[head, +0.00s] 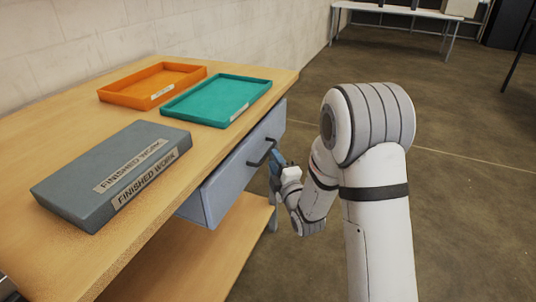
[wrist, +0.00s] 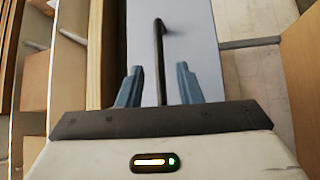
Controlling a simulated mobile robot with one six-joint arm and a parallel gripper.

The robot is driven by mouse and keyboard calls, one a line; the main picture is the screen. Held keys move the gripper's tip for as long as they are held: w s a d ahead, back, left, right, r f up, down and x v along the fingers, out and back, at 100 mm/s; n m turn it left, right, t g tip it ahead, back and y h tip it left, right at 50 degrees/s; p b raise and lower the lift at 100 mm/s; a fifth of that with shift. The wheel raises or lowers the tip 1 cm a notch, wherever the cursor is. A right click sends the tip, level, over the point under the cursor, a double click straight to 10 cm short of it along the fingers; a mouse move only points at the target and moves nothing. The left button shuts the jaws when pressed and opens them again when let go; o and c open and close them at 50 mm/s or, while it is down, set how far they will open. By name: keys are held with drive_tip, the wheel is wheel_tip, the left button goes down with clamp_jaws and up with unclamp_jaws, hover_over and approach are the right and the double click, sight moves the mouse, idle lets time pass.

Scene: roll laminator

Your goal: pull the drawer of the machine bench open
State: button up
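The machine bench (head: 235,110) has a wooden top with a grey-blue drawer (head: 225,185) under its right edge. The drawer front sits close to the bench edge and looks shut or nearly so. A black bar handle (head: 262,153) stands out from the front; it also shows in the wrist view (wrist: 159,55). My gripper (head: 276,162) is at the handle. In the wrist view its two blue fingers (wrist: 159,85) are open, one on each side of the handle bar, with a gap showing on both sides.
A grey box (head: 70,190) labelled "FINISHED WORK", an orange tray (head: 112,97) and a teal tray (head: 175,110) rest on the bench top. A lower wooden shelf (head: 240,240) lies beneath the drawer. The floor (head: 470,190) to the right is clear. A white table (head: 400,12) stands far back.

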sight(269, 149)
drive_tip(key=x, duration=0.5)
drive_tip(key=shift+w, duration=0.15)
clamp_jaws()
idle(0.4)
